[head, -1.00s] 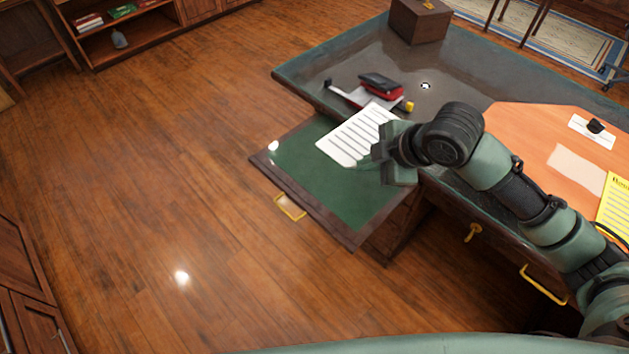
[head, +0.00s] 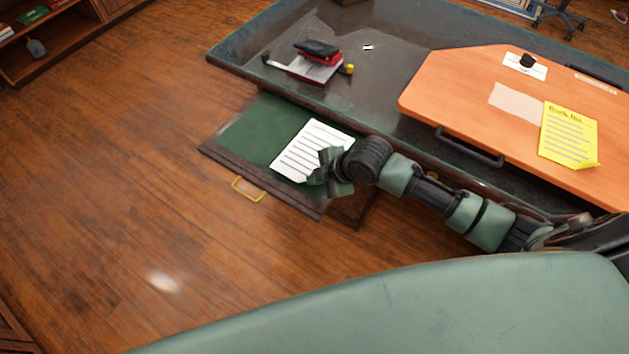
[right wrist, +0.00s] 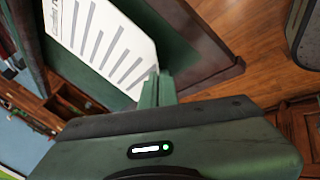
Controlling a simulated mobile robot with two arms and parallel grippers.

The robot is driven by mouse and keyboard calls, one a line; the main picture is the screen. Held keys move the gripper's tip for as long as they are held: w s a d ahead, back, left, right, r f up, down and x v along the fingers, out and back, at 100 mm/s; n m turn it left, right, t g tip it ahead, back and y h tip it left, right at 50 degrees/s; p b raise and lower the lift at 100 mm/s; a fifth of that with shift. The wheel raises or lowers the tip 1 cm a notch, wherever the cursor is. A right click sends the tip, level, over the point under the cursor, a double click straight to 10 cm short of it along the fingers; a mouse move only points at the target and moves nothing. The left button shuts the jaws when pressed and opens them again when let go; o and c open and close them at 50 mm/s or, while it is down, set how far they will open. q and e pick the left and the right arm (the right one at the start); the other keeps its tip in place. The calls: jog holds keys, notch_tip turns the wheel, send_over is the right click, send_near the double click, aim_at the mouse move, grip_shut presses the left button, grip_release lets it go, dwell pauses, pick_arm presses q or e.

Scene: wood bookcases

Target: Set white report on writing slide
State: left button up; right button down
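The white report (head: 312,150), a sheet with dark lines, is over the right part of the writing slide (head: 246,132), a green-topped board with a dark wood rim and brass handle pulled out from the desk. I cannot tell whether the sheet touches the slide. My right gripper (head: 326,168) is shut on the report's near right corner. The right wrist view shows the report (right wrist: 100,40) reaching out from the closed fingers (right wrist: 156,90), with the slide's green top (right wrist: 185,50) behind it. My left gripper is not in view.
An orange board (head: 455,90) with a yellow sheet (head: 568,135) lies to the right. A bookcase (head: 60,50) stands at upper left. The wood floor left of the slide is clear.

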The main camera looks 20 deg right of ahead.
jog(key=shift+f, duration=0.95)
jog(key=shift+f, duration=0.1)
jog(key=c, duration=2)
grip_release()
jog(key=v, duration=1.2)
